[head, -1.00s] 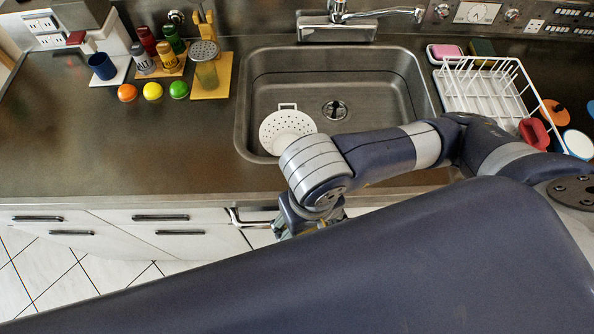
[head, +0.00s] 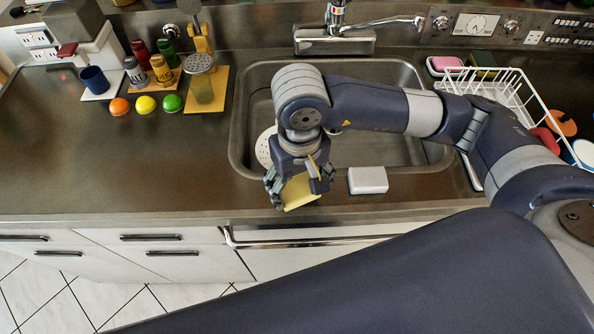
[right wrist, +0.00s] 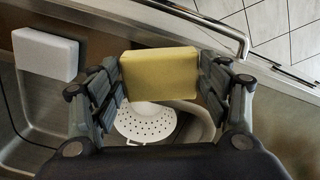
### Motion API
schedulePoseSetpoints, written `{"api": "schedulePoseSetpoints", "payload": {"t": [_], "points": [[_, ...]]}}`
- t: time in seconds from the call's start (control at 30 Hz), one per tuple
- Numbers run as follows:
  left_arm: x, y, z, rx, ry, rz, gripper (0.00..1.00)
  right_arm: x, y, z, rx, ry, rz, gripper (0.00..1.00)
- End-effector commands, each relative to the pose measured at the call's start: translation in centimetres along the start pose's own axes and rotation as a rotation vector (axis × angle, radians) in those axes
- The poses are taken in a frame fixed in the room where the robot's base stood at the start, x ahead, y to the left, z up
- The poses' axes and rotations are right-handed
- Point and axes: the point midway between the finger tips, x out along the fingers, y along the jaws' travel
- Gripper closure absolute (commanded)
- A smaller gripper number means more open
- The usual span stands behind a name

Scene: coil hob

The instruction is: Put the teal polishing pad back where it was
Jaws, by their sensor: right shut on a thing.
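My right gripper (head: 298,184) is shut on a yellow block-shaped pad (head: 299,194), just in front of the sink at the counter's front edge. In the right wrist view the yellow pad (right wrist: 160,73) sits between both fingers. I see no pad that is clearly teal. A white block-shaped pad (head: 368,180) lies on the counter's front strip, right of my right gripper; it also shows in the right wrist view (right wrist: 46,54). A dark green sponge (head: 483,60) lies at the back right beside a pink one (head: 445,65). My left gripper is not in view.
The sink (head: 395,150) holds a white strainer (head: 265,147), partly hidden by my right arm. A white dish rack (head: 497,88) stands right of it. Coloured balls (head: 146,104), shakers and a blue cup (head: 94,79) stand left. The left front counter is clear.

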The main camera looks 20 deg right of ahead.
Motion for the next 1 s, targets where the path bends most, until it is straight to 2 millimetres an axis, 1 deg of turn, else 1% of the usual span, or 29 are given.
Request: {"api": "schedulePoseSetpoints", "payload": {"t": [0.03, 0.1, 0.23, 0.37, 0.5, 0.6, 0.87, 0.97, 1.0], "points": [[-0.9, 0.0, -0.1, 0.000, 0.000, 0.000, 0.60, -0.3, 0.4, -1.1, 0.005, -0.003, 0.002, 0.49], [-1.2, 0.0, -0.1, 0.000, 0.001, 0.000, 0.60, -0.1, 0.7, -2.2, 0.003, -0.002, 0.000, 0.49], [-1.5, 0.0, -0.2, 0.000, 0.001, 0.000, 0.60, 0.2, 1.1, -3.3, -0.001, -0.001, 0.000, 0.49], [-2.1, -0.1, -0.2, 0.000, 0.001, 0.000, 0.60, 0.9, 1.2, -3.5, 0.000, -0.004, 0.000, 0.49], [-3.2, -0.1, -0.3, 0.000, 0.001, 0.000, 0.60, 2.7, 1.2, -3.4, 0.000, -0.006, 0.001, 0.49], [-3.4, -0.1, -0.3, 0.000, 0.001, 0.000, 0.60, 3.6, 1.2, -3.4, -0.001, -0.002, 0.000, 0.49], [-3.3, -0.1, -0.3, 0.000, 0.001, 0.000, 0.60, 3.9, 1.2, -3.5, -0.002, 0.001, 0.001, 0.49], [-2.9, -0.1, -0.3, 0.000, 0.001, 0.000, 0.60, 4.2, 1.2, -3.5, -0.002, 0.001, 0.001, 0.49], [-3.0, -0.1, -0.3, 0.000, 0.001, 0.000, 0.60, 4.1, 1.2, -3.5, -0.002, 0.001, 0.001, 0.25]]}}
